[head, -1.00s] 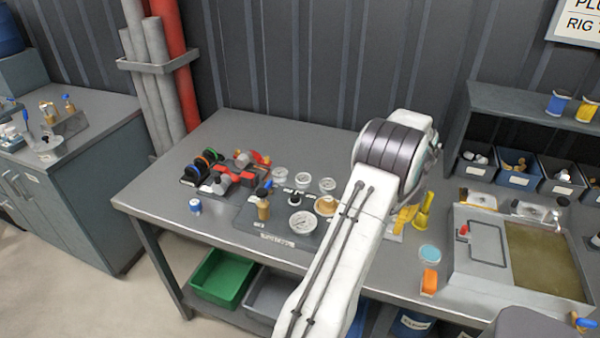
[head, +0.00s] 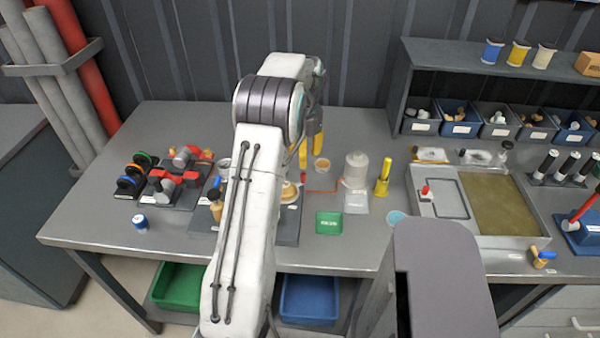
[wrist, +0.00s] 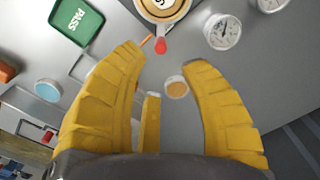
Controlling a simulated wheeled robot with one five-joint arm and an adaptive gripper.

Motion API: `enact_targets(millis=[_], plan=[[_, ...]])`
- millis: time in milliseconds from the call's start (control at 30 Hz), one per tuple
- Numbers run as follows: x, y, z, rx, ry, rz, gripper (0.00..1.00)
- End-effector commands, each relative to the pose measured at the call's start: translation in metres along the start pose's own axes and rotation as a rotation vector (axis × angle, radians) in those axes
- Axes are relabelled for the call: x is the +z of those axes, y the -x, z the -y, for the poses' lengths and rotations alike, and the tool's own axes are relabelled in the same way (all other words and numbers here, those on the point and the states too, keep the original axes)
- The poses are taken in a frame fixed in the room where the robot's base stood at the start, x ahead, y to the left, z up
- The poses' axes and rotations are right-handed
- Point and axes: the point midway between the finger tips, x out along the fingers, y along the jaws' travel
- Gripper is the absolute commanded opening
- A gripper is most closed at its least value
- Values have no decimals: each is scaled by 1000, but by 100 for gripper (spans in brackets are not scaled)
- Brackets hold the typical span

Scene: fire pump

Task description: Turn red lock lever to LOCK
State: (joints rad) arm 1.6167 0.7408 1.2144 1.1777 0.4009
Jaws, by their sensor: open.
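A small red lever-like tip (wrist: 161,46) shows in the wrist view, at the edge of a round gold-faced fitting (wrist: 163,8) cut off by the top border. It lies just beyond the gap between my fingertips. In the head view a small red upright piece (head: 303,177) stands below the fingers, and my arm hides much around it. I cannot read any LOCK marking or tell the lever's position. My gripper (wrist: 165,62) is open and empty, its yellow fingers spread above the bench. The fingers (head: 312,158) also show in the head view, behind my arm.
Red-handled valves (head: 178,180) lie left. A grey tray (head: 518,242) and a red lever on a blue base (head: 582,230) stand right.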

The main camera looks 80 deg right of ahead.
Motion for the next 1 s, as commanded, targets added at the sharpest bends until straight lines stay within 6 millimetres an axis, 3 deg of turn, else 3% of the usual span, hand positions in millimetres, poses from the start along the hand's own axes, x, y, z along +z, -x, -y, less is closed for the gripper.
enact_targets(millis=[267,700,1000], plan=[[2,-7,0,5,-55,11,40],[3,-58,-1,5,-58,11,40],[3,-73,-1,4,-58,9,40]])
